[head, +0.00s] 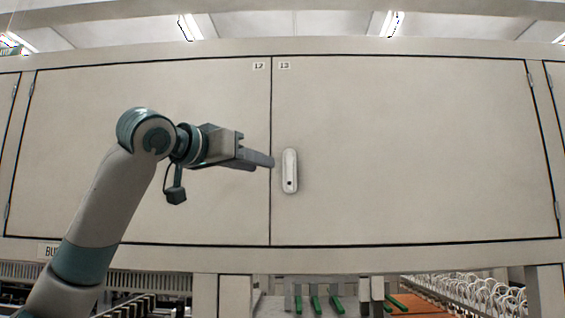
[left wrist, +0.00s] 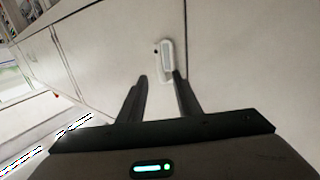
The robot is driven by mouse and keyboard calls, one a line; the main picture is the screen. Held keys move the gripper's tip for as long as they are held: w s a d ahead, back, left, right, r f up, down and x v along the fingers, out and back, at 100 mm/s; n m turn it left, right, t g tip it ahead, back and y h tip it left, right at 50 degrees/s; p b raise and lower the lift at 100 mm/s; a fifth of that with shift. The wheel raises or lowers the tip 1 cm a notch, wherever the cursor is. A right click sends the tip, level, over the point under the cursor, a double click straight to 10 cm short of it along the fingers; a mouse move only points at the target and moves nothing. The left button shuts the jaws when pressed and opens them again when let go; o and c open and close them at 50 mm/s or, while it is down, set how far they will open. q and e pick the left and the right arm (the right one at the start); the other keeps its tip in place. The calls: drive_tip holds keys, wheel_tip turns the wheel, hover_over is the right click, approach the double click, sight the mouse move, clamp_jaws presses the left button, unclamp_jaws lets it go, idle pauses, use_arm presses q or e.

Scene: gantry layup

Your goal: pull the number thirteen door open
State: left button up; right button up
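The number thirteen door (head: 410,150) is a flat beige panel at the right in the head view, closed flush with the cabinet and marked 13 at its upper left corner. Its handle (head: 290,171) is a white upright rounded bar near the door's left edge. My left gripper (head: 268,161) points right, with its fingertips just left of the handle. In the left wrist view the two dark fingers (left wrist: 160,80) are apart, with the handle (left wrist: 167,55) beyond their tips, nearer the right finger. Nothing shows between the fingers. My right gripper is in neither view.
The number twelve door (head: 85,120) is closed beside it on the left, behind my left arm. Hinges (head: 557,210) show on door thirteen's right edge. Below the cabinet are green-tipped parts (head: 316,304), an orange surface (head: 425,308) and white coiled hoses (head: 490,297).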

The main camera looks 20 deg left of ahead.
sight(288, 171)
use_arm(q)
drive_tip(key=p+x, duration=0.4)
drive_tip(key=x, duration=0.4)
drive_tip(key=shift+w+d+r, duration=0.1)
drive_tip(key=shift+w, duration=0.25)
drive_tip(key=shift+p+x, duration=0.55)
drive_tip(key=shift+x, duration=0.25)
drive_tip(key=shift+c, duration=0.7)
clamp_jaws()
